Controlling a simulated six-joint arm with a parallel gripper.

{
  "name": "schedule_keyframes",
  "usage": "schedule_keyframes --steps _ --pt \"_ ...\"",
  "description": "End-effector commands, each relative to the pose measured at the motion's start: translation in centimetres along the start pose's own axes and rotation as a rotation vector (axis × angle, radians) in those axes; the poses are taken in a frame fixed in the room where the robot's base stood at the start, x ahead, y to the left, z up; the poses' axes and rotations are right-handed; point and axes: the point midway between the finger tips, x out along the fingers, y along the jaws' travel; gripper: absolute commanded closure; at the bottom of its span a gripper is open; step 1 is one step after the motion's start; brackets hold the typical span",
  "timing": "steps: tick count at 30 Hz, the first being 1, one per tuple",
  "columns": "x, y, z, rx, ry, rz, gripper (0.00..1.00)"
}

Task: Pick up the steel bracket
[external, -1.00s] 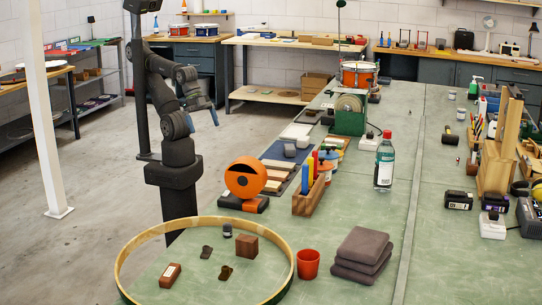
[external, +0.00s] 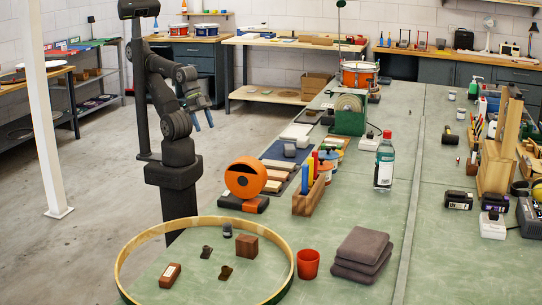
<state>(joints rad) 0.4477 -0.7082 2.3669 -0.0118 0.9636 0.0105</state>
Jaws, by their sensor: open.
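My gripper (external: 204,125) hangs at the end of my raised arm, over the floor left of the green bench. Its two blue fingers are apart, with nothing between them. Two small dark pieces lie inside the wooden hoop (external: 150,232) at the front of the bench: one dark piece (external: 206,252) near the middle and another dark piece (external: 225,272) closer to the front. Either could be the steel bracket, but they are too small to tell. My gripper is well behind and above them, touching nothing.
The hoop's raised rim surrounds the small pieces, a brown block (external: 245,246) and a red-brown block (external: 170,275). An orange round device (external: 245,178), a red cup (external: 308,264) and folded grey cloths (external: 361,254) stand near it.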

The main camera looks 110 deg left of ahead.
Motion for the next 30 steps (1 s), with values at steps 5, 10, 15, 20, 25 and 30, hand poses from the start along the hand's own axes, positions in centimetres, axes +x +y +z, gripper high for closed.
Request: schedule_keyframes --steps 5,10,15,20,25,30 --pt "-0.1 0.2 -0.7 0.012 -0.004 0.006 0.49" --pt "-0.4 1.2 -4.4 0.077 -0.022 0.037 0.49" --pt "-0.1 3.1 -9.8 0.174 -0.041 0.081 0.49" --pt "0.9 5.2 -14.7 0.264 -0.058 0.122 0.49" --pt "3.0 8.0 -19.6 0.360 -0.073 0.167 0.49" --pt "5.8 11.2 -23.9 0.455 -0.087 0.213 0.49"
